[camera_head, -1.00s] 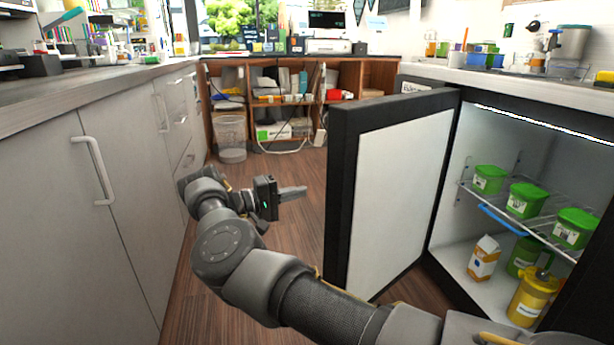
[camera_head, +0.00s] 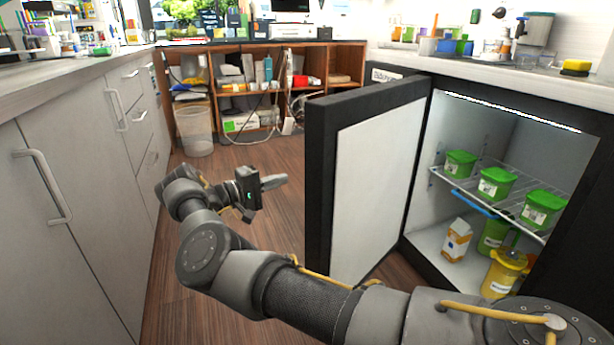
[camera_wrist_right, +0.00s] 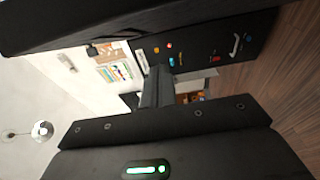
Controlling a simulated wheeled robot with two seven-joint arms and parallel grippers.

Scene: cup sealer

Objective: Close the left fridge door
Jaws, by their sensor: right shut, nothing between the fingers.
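The left fridge door (camera_head: 375,195) stands wide open in the head view, with a white inner panel and a black frame. The fridge (camera_head: 480,195) is to its right, its lit inside exposed. My right gripper (camera_head: 276,181) is shut and empty, left of the door's free edge and apart from it in the picture. The door's outer face is turned away in the head view. In the wrist view my shut fingers (camera_wrist_right: 157,88) point toward a dark panel (camera_wrist_right: 215,48) with small coloured items and a pale handle. My left gripper is not in view.
Green tubs (camera_head: 494,184), a carton (camera_head: 457,240) and a yellow jug (camera_head: 504,274) are in the fridge. Grey cabinets (camera_head: 80,200) line the left side. Wood floor (camera_head: 270,155) is free between cabinets and door.

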